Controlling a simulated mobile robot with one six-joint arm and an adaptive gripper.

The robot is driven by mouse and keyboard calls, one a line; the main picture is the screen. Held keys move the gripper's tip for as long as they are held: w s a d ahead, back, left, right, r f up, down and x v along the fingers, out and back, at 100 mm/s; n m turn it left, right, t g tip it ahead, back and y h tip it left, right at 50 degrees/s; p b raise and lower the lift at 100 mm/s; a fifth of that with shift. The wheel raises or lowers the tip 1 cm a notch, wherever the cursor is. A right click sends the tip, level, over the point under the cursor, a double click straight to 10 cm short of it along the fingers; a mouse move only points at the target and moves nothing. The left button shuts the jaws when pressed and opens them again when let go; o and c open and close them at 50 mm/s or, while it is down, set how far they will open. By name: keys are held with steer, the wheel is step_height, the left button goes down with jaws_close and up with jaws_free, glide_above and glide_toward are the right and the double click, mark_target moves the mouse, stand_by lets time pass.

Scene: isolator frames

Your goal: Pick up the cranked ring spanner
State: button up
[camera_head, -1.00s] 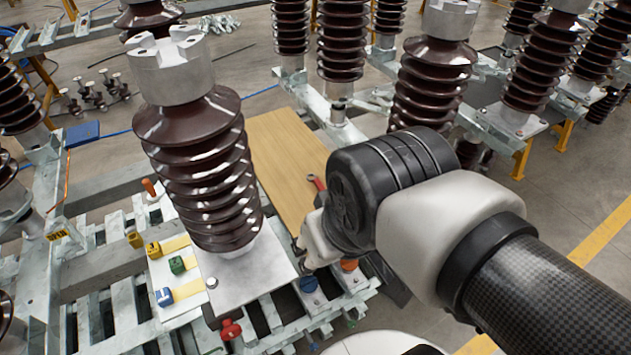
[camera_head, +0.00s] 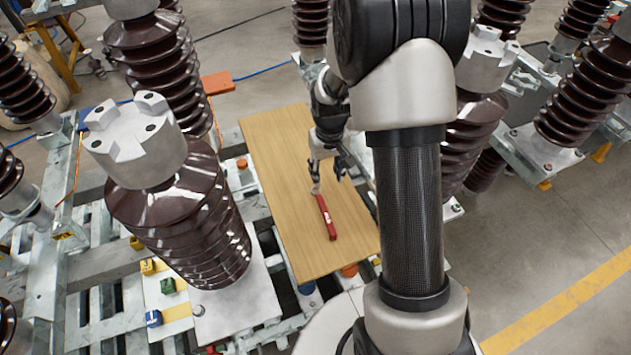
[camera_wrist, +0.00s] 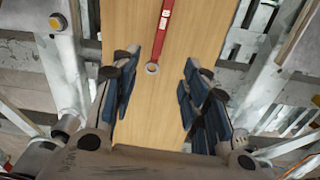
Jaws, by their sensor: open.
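The cranked ring spanner (camera_head: 326,218) has a red handle with a white label and a grey ring end. It lies on a wooden board (camera_head: 275,155). In the wrist view the spanner (camera_wrist: 160,28) lies lengthwise, with its ring end toward my gripper. My gripper (camera_head: 327,175) is open and empty above the board, close to the ring end. In the wrist view my gripper (camera_wrist: 157,92) has its dark blue finger pads apart, one on each side of the ring's line. The ring does not appear to touch either pad.
Brown ribbed insulators with grey caps (camera_head: 137,138) stand left and right of the board. A white panel with coloured blocks (camera_head: 168,305) is at the lower left. An orange block (camera_head: 217,83) lies beyond the board. The board's left half is clear.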

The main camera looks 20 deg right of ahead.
steer(key=b, duration=0.3)
glide_above(325, 212)
steer(key=d, duration=0.1)
steer(key=f, duration=1.5)
steer(key=shift+w, duration=0.4)
steer(key=f, duration=0.1)
steer(key=f+b, duration=0.1)
steer(key=f, duration=0.1)
steer(key=s+a+f, duration=0.1)
steer(key=shift+f+b, duration=0.2)
steer(key=shift+b, duration=0.15)
steer(key=shift+w+f, duration=0.1)
steer(key=shift+f, duration=0.4)
steer(key=shift+d, duration=0.1)
steer(key=shift+r, duration=0.1)
jaws_close()
